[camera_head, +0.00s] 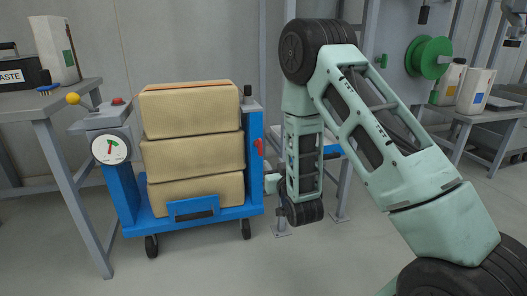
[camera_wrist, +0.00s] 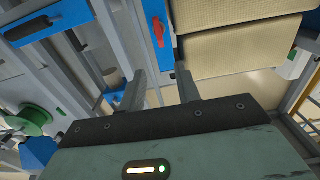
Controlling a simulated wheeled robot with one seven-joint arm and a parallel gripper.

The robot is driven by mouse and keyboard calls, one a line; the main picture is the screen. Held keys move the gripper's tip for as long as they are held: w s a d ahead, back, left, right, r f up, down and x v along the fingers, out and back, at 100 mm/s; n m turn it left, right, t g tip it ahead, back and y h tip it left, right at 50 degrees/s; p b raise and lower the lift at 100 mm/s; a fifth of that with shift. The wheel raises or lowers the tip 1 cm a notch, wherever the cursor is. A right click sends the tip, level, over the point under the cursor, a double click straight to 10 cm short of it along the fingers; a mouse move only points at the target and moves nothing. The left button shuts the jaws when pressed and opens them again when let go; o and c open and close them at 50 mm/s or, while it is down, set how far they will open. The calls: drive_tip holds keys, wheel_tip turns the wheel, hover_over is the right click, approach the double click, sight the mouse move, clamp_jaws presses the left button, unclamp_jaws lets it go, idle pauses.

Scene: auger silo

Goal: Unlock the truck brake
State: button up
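The blue truck (camera_head: 247,208) carries a stack of tan sacks (camera_head: 192,155). On its left is a grey box with a round dial (camera_head: 109,149) showing a red and a green mark. A lever with a yellow ball knob (camera_head: 73,98) sticks out left of it, and a red button (camera_head: 118,101) sits on top. A red handle (camera_head: 259,146) is on the truck's right blue post; it also shows in the wrist view (camera_wrist: 158,30). My gripper (camera_wrist: 160,82) is open and empty, its fingers apart below the red handle. In the head view my arm mostly hides it.
A grey table (camera_head: 40,104) with a waste box stands at the left, close to the truck. The floor (camera_head: 200,265) in front of the truck is clear.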

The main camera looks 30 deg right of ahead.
sight(261, 146)
drive_tip(key=b+x, duration=0.5)
drive_tip(key=x, duration=1)
drive_tip(key=shift+w+f, duration=0.1)
drive_tip(key=shift+w, duration=0.1)
drive_tip(key=shift+w+d, duration=0.2)
drive_tip(key=shift+w, duration=0.3)
clamp_jaws()
